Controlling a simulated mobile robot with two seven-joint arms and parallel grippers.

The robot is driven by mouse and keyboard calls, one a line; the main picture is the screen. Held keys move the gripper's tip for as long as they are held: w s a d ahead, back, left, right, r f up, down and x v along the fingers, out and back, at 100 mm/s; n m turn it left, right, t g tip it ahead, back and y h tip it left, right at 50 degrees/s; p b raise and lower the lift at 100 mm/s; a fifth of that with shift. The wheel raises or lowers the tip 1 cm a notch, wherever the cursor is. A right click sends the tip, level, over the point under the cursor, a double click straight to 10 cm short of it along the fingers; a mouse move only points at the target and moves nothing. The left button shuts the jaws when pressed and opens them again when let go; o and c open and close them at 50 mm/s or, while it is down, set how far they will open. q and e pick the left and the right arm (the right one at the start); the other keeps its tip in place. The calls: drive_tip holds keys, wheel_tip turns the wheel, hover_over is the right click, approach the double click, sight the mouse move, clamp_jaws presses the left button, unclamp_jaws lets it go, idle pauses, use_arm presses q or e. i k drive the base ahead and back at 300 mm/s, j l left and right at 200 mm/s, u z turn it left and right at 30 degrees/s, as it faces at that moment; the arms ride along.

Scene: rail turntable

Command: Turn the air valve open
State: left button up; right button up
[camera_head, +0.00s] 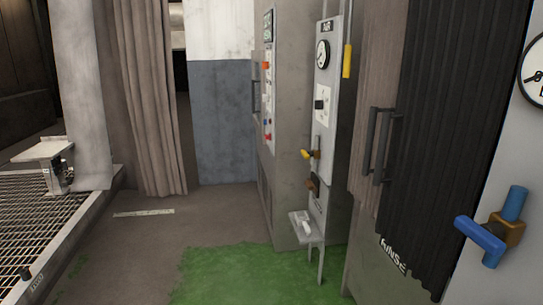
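A narrow grey panel with a sign that seems to read AIR (327,27) stands right of centre. It carries a round gauge (322,54) and a small white box with a dark knob (321,103). Lower down, a small valve with a yellow handle (305,154) sticks out to the left from a brass-coloured body (316,155). Another brass-coloured fitting (312,184) sits below it. The handle is small, and I cannot tell how far it is turned. Neither of my grippers shows in this view.
A small shelf with a white item (304,224) juts out below the panel. A dark ribbed curtain marked RINSE (455,130) and a blue-handled valve (482,240) are at the right. A control cabinet (289,120) stands behind. Floor (150,250) is clear left of the green mat (235,275).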

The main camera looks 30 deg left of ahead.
sight(307, 155)
drive_tip(key=u, duration=0.75)
drive_tip(key=i+z, duration=0.1)
drive_tip(key=z, duration=0.45)
drive_tip(key=i+j+z, duration=0.2)
drive_tip(key=z, duration=0.15)
drive_tip(key=i+j+z, duration=0.15)
drive_tip(key=j+z, duration=0.15)
drive_tip(key=i+j+z, duration=0.1)
drive_tip(key=j, duration=0.3)
drive_tip(key=i+j+z, duration=0.15)
drive_tip(key=j, duration=0.25)
drive_tip(key=i+j+z, duration=0.1)
drive_tip(key=j, duration=0.3)
drive_tip(key=i+j+z, duration=0.1)
drive_tip(key=j, duration=0.35)
drive_tip(key=i+j, duration=0.1)
drive_tip(key=j, duration=0.3)
drive_tip(key=i+j, duration=0.15)
drive_tip(key=j, duration=0.2)
drive_tip(key=i+j, duration=0.1)
drive_tip(key=j, duration=0.3)
drive_tip(key=i+j+z, duration=0.1)
drive_tip(key=j, duration=0.3)
